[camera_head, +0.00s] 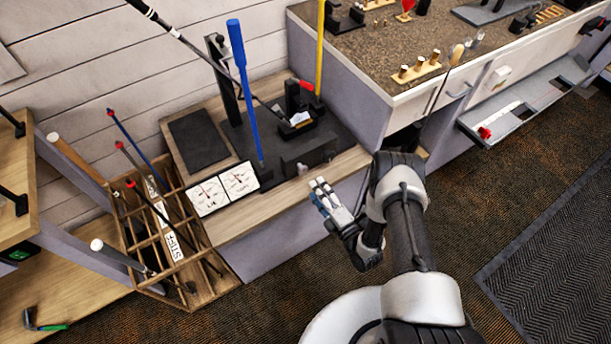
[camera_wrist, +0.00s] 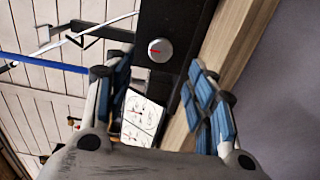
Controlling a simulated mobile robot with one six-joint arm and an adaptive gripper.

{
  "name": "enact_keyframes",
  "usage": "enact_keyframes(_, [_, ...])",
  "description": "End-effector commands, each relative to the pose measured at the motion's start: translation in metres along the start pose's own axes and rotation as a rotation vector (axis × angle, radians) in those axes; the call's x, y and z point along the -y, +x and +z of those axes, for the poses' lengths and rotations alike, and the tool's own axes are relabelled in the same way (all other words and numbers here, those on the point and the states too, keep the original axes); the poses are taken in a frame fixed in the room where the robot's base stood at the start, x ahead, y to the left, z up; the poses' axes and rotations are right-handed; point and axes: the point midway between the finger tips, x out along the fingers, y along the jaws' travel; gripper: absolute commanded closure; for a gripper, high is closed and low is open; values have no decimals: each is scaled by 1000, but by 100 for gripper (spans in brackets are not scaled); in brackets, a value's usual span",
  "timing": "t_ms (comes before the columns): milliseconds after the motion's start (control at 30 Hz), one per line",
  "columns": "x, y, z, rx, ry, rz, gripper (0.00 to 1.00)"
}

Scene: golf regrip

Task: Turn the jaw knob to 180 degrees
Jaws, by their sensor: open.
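The jaw knob (camera_wrist: 160,49) is a round silver disc with a short red mark on the black base (camera_wrist: 165,20). In the wrist view the mark lies roughly level, left of the knob's centre. In the head view a small pale knob shows at the front of the black fixture (camera_head: 302,169), too small to read. My gripper (camera_head: 321,190) is open and empty, in front of the bench edge. In the wrist view its blue-padded fingers stand apart, with the knob between and beyond their tips. I see no contact with the knob.
Two white dial gauges (camera_head: 223,188) lie left of the fixture. A blue shaft (camera_head: 245,90) and a yellow shaft (camera_head: 319,45) stand upright nearby. A wooden club rack (camera_head: 165,240) is at left.

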Motion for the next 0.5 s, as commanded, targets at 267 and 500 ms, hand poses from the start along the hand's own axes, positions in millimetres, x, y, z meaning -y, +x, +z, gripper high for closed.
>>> enact_keyframes(267, [2,57,-1,-2,-2,1,49])
enact_keyframes(500, [1,81,0,-1,-1,-1,49])
